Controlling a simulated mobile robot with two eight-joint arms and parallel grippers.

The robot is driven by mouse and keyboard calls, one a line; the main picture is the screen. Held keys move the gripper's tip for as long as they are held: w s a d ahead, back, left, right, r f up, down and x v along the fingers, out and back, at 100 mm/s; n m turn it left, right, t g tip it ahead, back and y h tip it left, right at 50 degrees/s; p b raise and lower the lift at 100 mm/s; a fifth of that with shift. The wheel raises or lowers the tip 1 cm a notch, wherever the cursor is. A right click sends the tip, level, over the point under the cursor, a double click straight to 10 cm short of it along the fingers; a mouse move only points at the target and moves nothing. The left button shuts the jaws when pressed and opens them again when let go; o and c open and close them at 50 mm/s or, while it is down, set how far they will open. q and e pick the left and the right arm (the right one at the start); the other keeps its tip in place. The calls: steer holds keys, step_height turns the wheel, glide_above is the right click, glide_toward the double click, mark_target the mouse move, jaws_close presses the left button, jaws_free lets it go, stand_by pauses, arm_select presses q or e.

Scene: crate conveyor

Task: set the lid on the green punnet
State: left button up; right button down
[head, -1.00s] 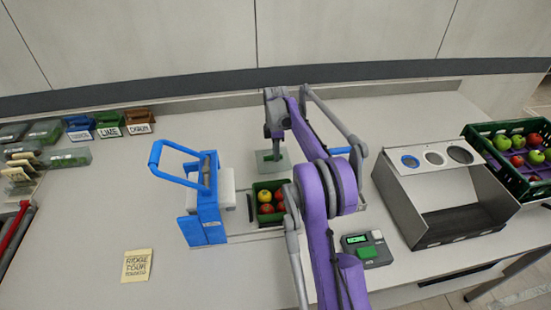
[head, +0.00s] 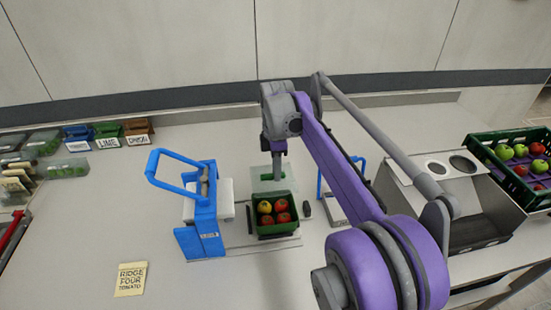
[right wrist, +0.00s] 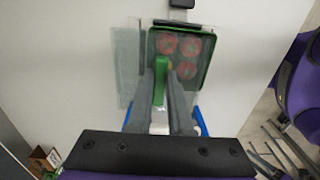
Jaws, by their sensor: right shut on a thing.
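The green punnet (head: 275,229) stands on the bench beside the blue clamp-like device, holding several tomatoes, one yellow and the others red. In the right wrist view the punnet (right wrist: 209,62) lies just beyond the fingers. My right gripper (head: 277,172) is shut on the clear lid (head: 260,173), behind and above the punnet. Whether lid and punnet touch is unclear. My left gripper is out of view.
The blue device (head: 205,215) with a raised handle stands close left of the punnet. A grey housing with round holes (head: 430,167) and a green crate of produce (head: 514,185) are at right. A note (head: 131,279) lies front left. Labelled bins (head: 108,135) stand at back left.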

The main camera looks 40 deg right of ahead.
mark_target(278, 188)
steer(key=s+a, duration=0.2)
steer(key=s, duration=0.1)
steer(key=shift+s+a+f, duration=0.1)
steer(key=shift+s, duration=0.05)
step_height(278, 188, down, 6)
steer(key=b, duration=0.4)
steer(key=shift+r, duration=0.25)
steer(key=shift+f+b, duration=0.4)
steer(key=shift+f, duration=0.25)
steer(key=shift+c, duration=1.8)
jaws_free()
